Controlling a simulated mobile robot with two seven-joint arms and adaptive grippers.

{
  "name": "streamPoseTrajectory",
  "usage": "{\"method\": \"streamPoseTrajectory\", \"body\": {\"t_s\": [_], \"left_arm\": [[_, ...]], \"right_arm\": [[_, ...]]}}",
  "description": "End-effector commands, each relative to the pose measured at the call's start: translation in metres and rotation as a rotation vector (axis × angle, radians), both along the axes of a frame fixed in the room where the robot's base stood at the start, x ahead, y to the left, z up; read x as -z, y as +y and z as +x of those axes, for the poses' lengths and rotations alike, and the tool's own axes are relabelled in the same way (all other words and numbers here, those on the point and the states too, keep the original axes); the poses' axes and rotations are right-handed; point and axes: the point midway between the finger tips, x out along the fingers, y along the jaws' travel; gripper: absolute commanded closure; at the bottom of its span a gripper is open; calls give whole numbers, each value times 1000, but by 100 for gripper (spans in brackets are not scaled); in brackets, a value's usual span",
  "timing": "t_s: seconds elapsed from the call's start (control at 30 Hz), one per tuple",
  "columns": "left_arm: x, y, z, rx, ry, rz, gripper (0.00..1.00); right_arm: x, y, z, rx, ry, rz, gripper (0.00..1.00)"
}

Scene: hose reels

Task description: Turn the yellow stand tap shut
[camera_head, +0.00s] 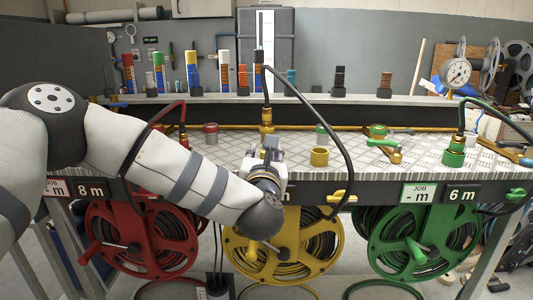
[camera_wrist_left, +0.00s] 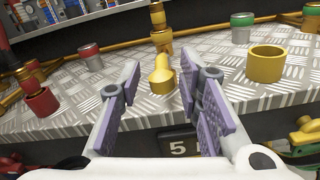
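The yellow stand tap (camera_head: 266,117) rises from the bench's middle, with a black hose arching from its top. My left arm reaches in from the left, and its gripper (camera_head: 270,152) is in front of the tap, hiding its lower part. In the left wrist view the tap's yellow upright (camera_wrist_left: 159,28) stands beyond the fingers. A yellow rounded lever or spout (camera_wrist_left: 161,75) projects toward me and appears between the open fingers (camera_wrist_left: 160,82). The fingers are apart and hold nothing; I cannot tell whether either touches it. My right gripper is in neither view.
A yellow cup-like fitting (camera_head: 319,156) stands to the right. Further right are a green tap base (camera_head: 453,157) and a green-handled valve (camera_head: 384,146). A red fitting (camera_head: 210,133) is at left. Hose reels hang below the bench (camera_head: 225,157), and a black hose loops beside my gripper.

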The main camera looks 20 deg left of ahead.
Motion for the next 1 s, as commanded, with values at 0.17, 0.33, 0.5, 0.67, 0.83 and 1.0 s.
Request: {"method": "streamPoseTrajectory", "body": {"t_s": [0.17, 0.33, 0.5, 0.67, 0.83, 1.0], "left_arm": [[1, 3, 11, 1, 2, 2, 68], [1, 3, 11, 1, 2, 2, 68], [1, 3, 11, 1, 2, 2, 100], [1, 3, 11, 1, 2, 2, 100], [1, 4, 11, 12, 4, 1, 100], [1, 9, 9, 67, 5, 1, 100]], "right_arm": [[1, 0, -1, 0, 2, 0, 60], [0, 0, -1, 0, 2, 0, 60], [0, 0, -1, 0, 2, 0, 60], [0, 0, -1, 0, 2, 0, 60], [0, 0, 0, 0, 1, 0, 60], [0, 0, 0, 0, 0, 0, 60]]}}
